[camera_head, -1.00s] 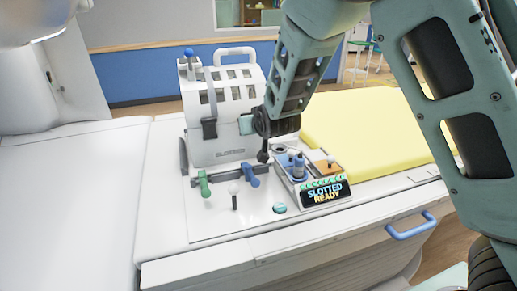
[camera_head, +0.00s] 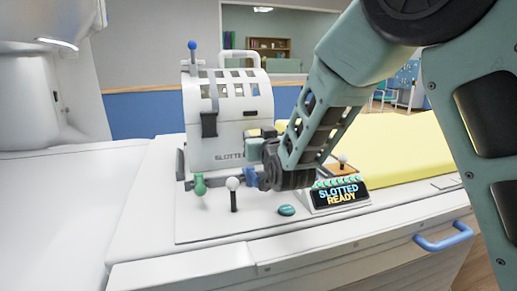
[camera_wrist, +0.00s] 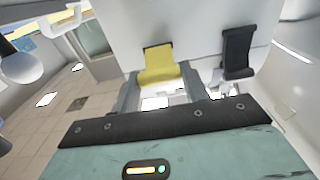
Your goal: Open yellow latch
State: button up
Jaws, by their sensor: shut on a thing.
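The yellow latch (camera_wrist: 158,66) hangs on the white machine face in the wrist view. In the head view only a small yellow edge (camera_head: 254,133) shows above my gripper (camera_head: 255,150). In the wrist view my gripper (camera_wrist: 163,90) has its two grey fingers at the lower end of the latch, one on each side, and is shut on it. The exact contact is partly hidden. A black latch (camera_wrist: 238,50) sits to the right of the yellow one in the wrist view; it also shows in the head view (camera_head: 209,124).
The white slotted housing (camera_head: 225,150) stands on a white bed. In front are a green handle (camera_head: 199,184), a white-knobbed lever (camera_head: 233,185), a teal button (camera_head: 286,210) and a display (camera_head: 338,195) reading SLOTTED READY. My arm hides the area right of the housing.

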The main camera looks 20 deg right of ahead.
jog(key=shift+f+b, duration=0.15)
jog(key=shift+b, duration=0.3)
jog(key=o, duration=1.4)
jog(key=shift+c, duration=0.2)
jog(key=shift+s, duration=0.1)
jog(key=s+f+b, duration=0.1)
jog(key=s+b, duration=0.9)
jog(key=s, duration=0.7)
jog(key=shift+f, duration=0.2)
jog(key=shift+c, duration=0.4)
